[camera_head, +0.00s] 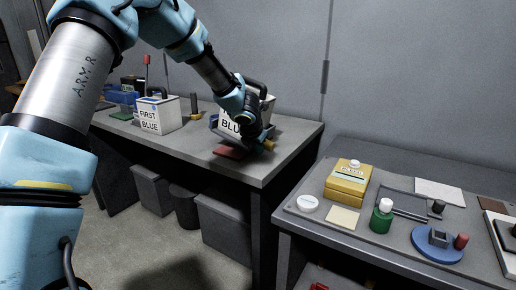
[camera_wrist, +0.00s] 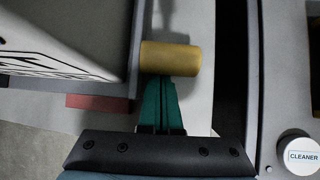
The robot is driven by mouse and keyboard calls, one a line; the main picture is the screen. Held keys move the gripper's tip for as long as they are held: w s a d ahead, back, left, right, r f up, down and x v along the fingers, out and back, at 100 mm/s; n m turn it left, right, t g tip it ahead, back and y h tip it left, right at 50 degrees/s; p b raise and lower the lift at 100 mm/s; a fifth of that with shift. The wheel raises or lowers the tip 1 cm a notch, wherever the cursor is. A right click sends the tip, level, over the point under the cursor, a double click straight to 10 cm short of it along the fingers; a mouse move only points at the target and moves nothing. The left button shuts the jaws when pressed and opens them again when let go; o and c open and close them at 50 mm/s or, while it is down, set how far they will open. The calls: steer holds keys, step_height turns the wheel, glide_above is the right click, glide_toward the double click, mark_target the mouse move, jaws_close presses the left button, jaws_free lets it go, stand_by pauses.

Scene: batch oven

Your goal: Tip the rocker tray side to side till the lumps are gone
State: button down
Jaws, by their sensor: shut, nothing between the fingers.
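What looks like the rocker tray (camera_wrist: 137,50) shows as a grey edge in the wrist view, with a yellow cylindrical handle (camera_wrist: 172,58) sticking out from it. In the head view the handle (camera_head: 268,133) is beside my wrist, near the table's right end. My gripper (camera_wrist: 160,82) has its green fingers shut together and empty. Their tips are at the handle's lower edge; I cannot tell if they touch it. A white box (camera_head: 229,124) marked BLUE stands at the tray, partly hidden by my arm. A red block (camera_head: 229,152) lies low beside it. No lumps show in either view.
A white box marked FIRST BLUE (camera_head: 158,116) and blue items (camera_head: 122,97) stand farther left on the table. A second table (camera_head: 300,228) at right holds a yellow box (camera_head: 348,184), a green bottle (camera_head: 382,216) and a blue disc (camera_head: 437,247). A gap separates the tables.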

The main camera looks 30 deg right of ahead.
steer(key=shift+r, duration=0.1)
steer(key=r+p, duration=0.1)
steer(key=p, duration=0.1)
steer(key=r+p, duration=0.4)
steer(key=shift+w+a+r, duration=0.1)
steer(key=shift+w+r, duration=0.1)
steer(key=shift+w, duration=0.15)
